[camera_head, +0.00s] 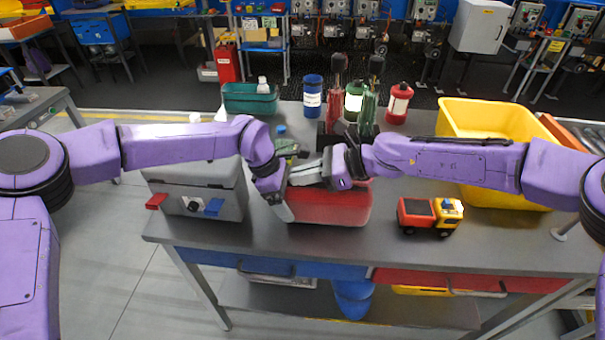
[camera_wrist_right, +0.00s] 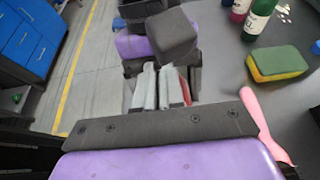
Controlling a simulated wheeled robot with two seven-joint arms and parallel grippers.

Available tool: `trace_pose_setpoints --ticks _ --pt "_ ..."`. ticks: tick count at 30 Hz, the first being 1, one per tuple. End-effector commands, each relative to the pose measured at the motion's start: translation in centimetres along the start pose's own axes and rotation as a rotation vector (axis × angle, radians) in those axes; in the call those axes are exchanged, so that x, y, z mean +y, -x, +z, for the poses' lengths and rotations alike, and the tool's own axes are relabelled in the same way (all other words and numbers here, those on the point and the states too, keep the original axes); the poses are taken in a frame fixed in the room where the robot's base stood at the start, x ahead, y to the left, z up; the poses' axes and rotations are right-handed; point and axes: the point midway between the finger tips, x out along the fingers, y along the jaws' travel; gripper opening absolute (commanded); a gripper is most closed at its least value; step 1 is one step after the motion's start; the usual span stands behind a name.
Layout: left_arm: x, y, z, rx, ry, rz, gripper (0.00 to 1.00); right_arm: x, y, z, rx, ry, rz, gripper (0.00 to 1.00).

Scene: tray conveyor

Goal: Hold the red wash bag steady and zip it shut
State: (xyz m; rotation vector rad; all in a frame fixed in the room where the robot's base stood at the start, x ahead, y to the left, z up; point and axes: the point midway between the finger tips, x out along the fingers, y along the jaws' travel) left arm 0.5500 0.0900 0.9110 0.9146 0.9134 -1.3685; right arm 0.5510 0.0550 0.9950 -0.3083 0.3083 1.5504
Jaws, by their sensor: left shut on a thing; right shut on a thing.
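The red wash bag (camera_head: 335,207) lies on the grey workbench in the head view, its top and left end partly covered by my grippers. My left gripper (camera_head: 285,212) is shut on the bag's left end. My right gripper (camera_head: 310,177) is shut at the top of the bag, close beside the left one. The zip and its pull are hidden by the fingers. In the right wrist view my right gripper's grey fingers (camera_wrist_right: 160,88) are close together, with only a sliver of red beside them.
A grey case (camera_head: 200,190) stands left of the bag, and a toy truck (camera_head: 430,216) and yellow bin (camera_head: 490,120) stand to the right. Bottles and upright tools stand behind. In the right wrist view a sponge (camera_wrist_right: 277,64) lies near a pink-handled item (camera_wrist_right: 262,125).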

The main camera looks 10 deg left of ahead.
Motion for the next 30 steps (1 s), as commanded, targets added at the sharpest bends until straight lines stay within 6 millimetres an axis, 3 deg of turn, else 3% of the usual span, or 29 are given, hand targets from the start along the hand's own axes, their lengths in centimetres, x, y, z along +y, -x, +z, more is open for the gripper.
trace_pose_setpoints --ticks 5,8,15,21,30 --pt "-0.1 0.0 0.1 0.000 -0.002 -0.001 0.38 -0.2 0.4 -0.1 0.000 -0.001 -0.005 0.00" --pt "-0.1 0.0 0.0 0.000 -0.002 -0.001 0.38 -0.3 1.8 -0.7 0.000 -0.002 -0.008 0.00" --pt "-0.1 0.0 0.0 0.000 -0.002 -0.002 0.38 -0.3 8.2 -3.2 -0.001 -0.002 -0.011 0.00" --pt "-0.1 0.0 0.0 0.000 -0.004 -0.002 0.38 -0.2 12.0 -4.9 0.000 -0.001 -0.008 0.00" --pt "0.0 0.0 -0.1 0.001 -0.002 -0.001 0.38 -0.2 13.1 -5.4 0.001 -0.001 -0.006 0.00"
